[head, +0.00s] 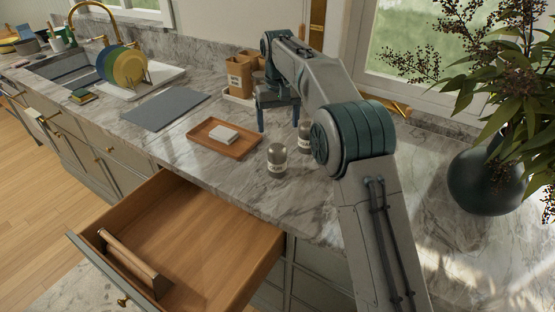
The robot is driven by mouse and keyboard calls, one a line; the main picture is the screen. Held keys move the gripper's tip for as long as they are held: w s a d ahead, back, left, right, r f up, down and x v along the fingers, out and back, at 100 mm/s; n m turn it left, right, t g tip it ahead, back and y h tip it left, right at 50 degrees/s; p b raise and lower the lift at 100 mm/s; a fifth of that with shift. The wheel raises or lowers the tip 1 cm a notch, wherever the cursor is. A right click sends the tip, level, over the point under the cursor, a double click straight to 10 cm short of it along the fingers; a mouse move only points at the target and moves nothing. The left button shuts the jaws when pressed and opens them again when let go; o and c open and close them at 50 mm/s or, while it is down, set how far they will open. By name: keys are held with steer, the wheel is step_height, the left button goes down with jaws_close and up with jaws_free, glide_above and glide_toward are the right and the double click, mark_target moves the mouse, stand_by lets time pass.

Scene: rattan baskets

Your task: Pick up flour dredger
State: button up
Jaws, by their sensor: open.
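The nearer shaker (277,161) is fully visible near the counter's front edge. The farther shaker (304,138) stands behind it to the right, partly hidden by my arm. My gripper (278,125) points down with its fingers apart and nothing between them. It is above and behind the nearer shaker and to the left of the farther one, apart from the nearer one.
A brown tray (195,147) with a white block (223,134) lies left of the shakers. Tan canisters (240,75) stand behind. An open drawer (195,235) juts out below. A dark plant vase (488,180) stands right. A grey mat (165,109) lies farther left.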

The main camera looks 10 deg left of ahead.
mark_target(278, 147)
step_height(278, 147, down, 8)
steer(key=shift+r, duration=0.2)
steer(key=shift+w+a+f+p, duration=0.15)
steer(key=shift+f+p, duration=0.35)
steer(key=shift+f, duration=0.8)
steer(key=shift+w+a+f+p, duration=0.1)
steer(key=shift+f+p, duration=0.35)
steer(key=shift+f, duration=0.8)
steer(key=c, duration=1.1)
